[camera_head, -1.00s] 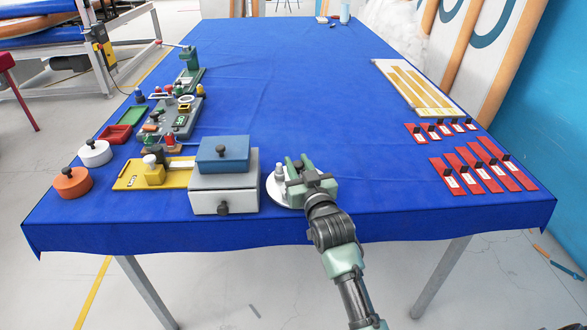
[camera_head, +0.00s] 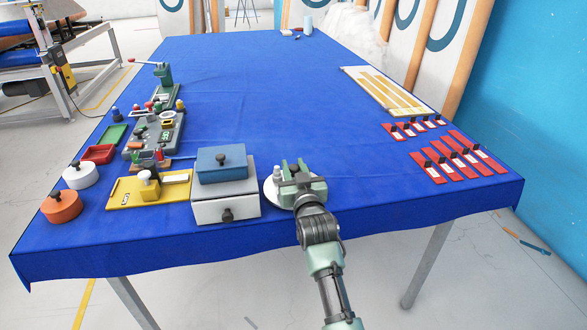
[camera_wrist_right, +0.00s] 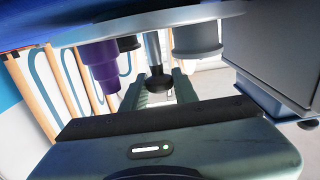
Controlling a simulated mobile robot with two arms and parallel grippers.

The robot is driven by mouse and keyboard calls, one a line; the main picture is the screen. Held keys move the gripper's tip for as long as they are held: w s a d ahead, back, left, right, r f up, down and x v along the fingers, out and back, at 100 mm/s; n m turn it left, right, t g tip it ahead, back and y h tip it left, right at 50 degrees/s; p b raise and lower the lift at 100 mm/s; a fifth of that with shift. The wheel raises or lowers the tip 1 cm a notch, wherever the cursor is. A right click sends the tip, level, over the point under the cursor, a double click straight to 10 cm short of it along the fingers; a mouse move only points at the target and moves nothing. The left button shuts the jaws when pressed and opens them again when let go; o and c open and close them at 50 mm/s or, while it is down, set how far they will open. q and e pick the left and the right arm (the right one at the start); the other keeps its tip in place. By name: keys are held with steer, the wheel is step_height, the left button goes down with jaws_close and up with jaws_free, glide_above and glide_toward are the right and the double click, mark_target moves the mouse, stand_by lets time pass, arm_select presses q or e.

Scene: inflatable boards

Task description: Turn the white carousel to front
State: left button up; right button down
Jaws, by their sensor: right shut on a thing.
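The white carousel (camera_head: 271,200) is a round disc near the table's front edge, just right of the grey drawer box. My right gripper (camera_head: 293,166) is over it and hides much of it. A small pale piece (camera_head: 277,172) stands on the disc left of the fingers. In the right wrist view the picture looks upside down, with the disc (camera_wrist_right: 190,28) across the top. My right gripper (camera_wrist_right: 158,92) is shut on the carousel's dark knob (camera_wrist_right: 160,84) on a metal post. A purple stepped piece (camera_wrist_right: 102,66) and a grey one (camera_wrist_right: 197,40) stand beside it. My left gripper is not in view.
The grey drawer box (camera_head: 226,205), with a blue box (camera_head: 222,168) on top, stands close left of the carousel. A yellow tray (camera_head: 120,194) lies farther left. Red tags (camera_head: 455,160) lie on the right. The blue cloth between is clear.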

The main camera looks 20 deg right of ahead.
mark_target(294, 171)
steer(key=c, duration=1.1)
jaws_free()
steer(key=shift+c, duration=0.2)
steer(key=s, duration=0.3)
steer(key=s+a, duration=0.1)
steer(key=s, duration=0.2)
steer(key=shift+s+a+b, duration=0.2)
steer(key=shift+s+b, duration=0.05)
steer(key=shift+b, duration=0.1)
steer(key=shift+s+a, duration=0.1)
steer(key=shift+s, duration=0.5)
